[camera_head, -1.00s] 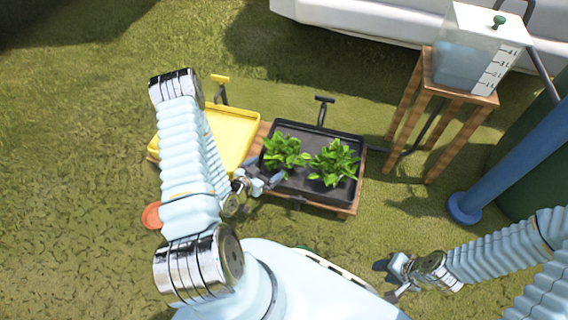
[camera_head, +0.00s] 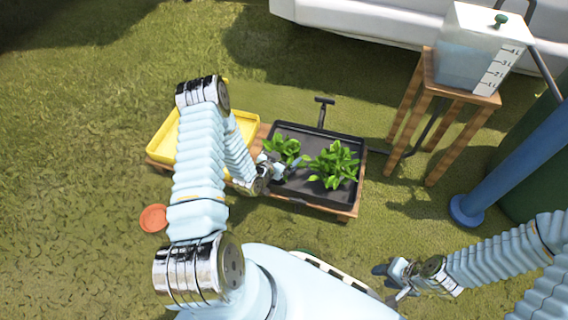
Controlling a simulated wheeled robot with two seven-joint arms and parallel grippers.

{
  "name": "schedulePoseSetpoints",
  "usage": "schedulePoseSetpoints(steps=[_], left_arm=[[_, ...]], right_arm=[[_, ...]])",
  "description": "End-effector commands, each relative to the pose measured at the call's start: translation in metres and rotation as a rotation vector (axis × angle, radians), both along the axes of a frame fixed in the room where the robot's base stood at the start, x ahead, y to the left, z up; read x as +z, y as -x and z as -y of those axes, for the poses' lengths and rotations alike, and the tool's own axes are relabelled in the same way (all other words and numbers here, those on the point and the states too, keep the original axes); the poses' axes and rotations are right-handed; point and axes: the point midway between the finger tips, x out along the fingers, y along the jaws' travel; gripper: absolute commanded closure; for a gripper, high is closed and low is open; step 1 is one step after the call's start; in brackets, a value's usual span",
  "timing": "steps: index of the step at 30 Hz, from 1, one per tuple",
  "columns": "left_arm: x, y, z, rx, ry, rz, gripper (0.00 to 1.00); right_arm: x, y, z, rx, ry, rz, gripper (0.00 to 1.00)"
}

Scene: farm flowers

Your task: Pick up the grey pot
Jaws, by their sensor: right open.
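I cannot make out a separate grey pot. Two leafy green plants, a left one (camera_head: 283,147) and a right one (camera_head: 334,164), stand in a dark grey tray (camera_head: 318,193). Any pots under the leaves are hidden. My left gripper (camera_head: 287,171) is over the left part of this tray, just below the left plant. Whether its fingers are open or shut, or touch anything, is unclear. My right gripper (camera_head: 384,283) is open and empty, low over the grass at the lower right, apart from the tray.
A yellow tray (camera_head: 165,147) sits left of the dark tray on a low wooden stand (camera_head: 345,214). An orange-red round thing (camera_head: 153,218) lies on the grass. A wooden table (camera_head: 428,85) bears a clear water tank (camera_head: 468,58). A blue post (camera_head: 510,165) stands at right.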

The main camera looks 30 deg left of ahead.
Motion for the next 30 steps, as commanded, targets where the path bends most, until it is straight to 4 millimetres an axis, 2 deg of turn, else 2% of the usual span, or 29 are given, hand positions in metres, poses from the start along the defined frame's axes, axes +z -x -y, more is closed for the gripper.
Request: schedulePoseSetpoints(steps=[1, 10, 20, 26, 30], left_arm=[[0.000, 0.000, 0.000, 0.000, 0.000, 0.000, 0.00], [0.000, 0.000, 0.000, 0.000, 0.000, 0.000, 0.46], [0.005, 0.000, 0.000, 0.001, -0.001, 0.002, 0.47], [0.031, -0.001, -0.001, 0.000, -0.002, 0.003, 0.47], [0.057, 0.013, 0.014, -0.002, 0.001, 0.000, 0.47]], right_arm=[[0.000, 0.000, 0.000, 0.000, 0.000, 0.000, 0.57], [0.000, 0.000, 0.000, 0.000, 0.000, 0.000, 0.57], [0.001, 0.000, 0.000, 0.000, 0.000, 0.000, 0.57], [0.008, 0.000, 0.001, -0.001, 0.001, 0.002, 0.57], [0.014, -0.001, 0.001, -0.002, 0.004, 0.003, 0.57]])
